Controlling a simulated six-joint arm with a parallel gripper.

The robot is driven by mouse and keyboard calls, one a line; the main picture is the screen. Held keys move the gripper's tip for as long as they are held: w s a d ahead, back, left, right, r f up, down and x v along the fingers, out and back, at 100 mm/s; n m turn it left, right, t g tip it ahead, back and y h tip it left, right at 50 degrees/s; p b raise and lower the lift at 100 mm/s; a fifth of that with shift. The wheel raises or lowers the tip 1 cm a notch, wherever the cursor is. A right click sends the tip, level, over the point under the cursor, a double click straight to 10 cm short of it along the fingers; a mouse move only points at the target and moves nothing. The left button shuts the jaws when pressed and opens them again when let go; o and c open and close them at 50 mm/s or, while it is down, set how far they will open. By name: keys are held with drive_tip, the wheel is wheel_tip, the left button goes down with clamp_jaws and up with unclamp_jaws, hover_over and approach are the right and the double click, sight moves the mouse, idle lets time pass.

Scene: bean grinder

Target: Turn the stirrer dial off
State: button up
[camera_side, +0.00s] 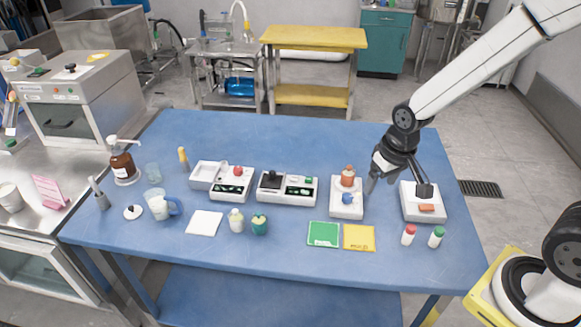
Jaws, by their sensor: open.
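A small white device (346,210), which looks like the stirrer, stands on the blue table right of centre. A blue dial (348,199) is on its front part, and a reddish-brown vessel (348,179) stands on its back part. The dial's setting is too small to read. My gripper (385,187) is open and reaches down from the upper right. Nothing shows between the fingers.
Another white device (422,213) with an orange part stands close on the right. Two scale-like devices (287,188) stand left. Green (323,234) and yellow (359,237) pads lie in front. Red-capped (408,235) and green-capped (436,237) bottles stand front right. The table's back is clear.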

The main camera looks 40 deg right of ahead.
sight(348, 196)
drive_tip(key=w+d+f+m, duration=0.1)
drive_tip(key=w+f, duration=0.1)
drive_tip(key=w, duration=0.1)
drive_tip(key=w+d+f+m+g, duration=0.1)
drive_tip(key=w+f+m, duration=0.1)
drive_tip(key=w, duration=0.1)
drive_tip(key=w+d+f+m, duration=0.1)
drive_tip(key=w, duration=0.3)
drive_tip(key=shift+w+f+g, duration=0.1)
drive_tip(key=shift+f+g, duration=0.3)
drive_tip(key=shift+w+d+f+m, duration=0.25)
drive_tip(key=shift+w+f+m, duration=0.2)
drive_tip(key=shift+w+m, duration=0.05)
drive_tip(key=shift+f, duration=0.1)
drive_tip(key=shift+f, duration=3.75)
clamp_jaws()
